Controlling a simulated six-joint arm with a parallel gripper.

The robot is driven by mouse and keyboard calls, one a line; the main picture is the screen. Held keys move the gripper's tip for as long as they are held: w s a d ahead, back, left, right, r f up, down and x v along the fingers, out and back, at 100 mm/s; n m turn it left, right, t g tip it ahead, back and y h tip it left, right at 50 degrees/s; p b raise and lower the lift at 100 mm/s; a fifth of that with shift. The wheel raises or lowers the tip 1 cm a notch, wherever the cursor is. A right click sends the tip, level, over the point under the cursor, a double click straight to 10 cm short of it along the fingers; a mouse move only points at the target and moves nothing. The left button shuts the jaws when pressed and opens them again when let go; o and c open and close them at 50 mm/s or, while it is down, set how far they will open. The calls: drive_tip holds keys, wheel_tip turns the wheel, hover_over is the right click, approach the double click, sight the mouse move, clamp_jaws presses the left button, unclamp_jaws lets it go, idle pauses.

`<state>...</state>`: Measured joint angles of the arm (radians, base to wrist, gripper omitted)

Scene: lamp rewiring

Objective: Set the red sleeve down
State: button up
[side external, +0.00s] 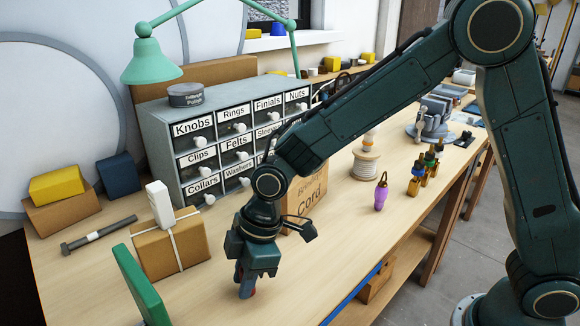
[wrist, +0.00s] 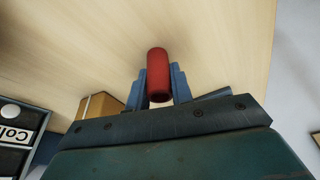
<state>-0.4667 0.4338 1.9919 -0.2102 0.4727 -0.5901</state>
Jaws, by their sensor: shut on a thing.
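The red sleeve (wrist: 157,72) is a short upright-looking cylinder between the two blue-grey fingers of my gripper (wrist: 158,85) in the wrist view. My gripper is shut on it, one finger on each side. In the side view my gripper (side external: 245,284) points down low over the wooden bench top, in front of the cardboard Cord box. Only a small red bit of the sleeve shows there, at the fingertips (side external: 252,293). I cannot tell whether the sleeve touches the bench.
A strapped cardboard box (side external: 172,248) and a green panel (side external: 140,285) stand to the left. The drawer cabinet (side external: 185,155) and Cord box (side external: 308,190) are behind. A purple-bodied socket (side external: 381,195) stands right. The bench top (side external: 330,255) right of my gripper is clear.

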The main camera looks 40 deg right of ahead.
drive_tip(key=shift+f, duration=0.15)
drive_tip(key=o, duration=0.9)
drive_tip(key=shift+o, duration=0.2)
drive_tip(key=v, duration=1.2)
drive_tip(key=shift+r, duration=0.25)
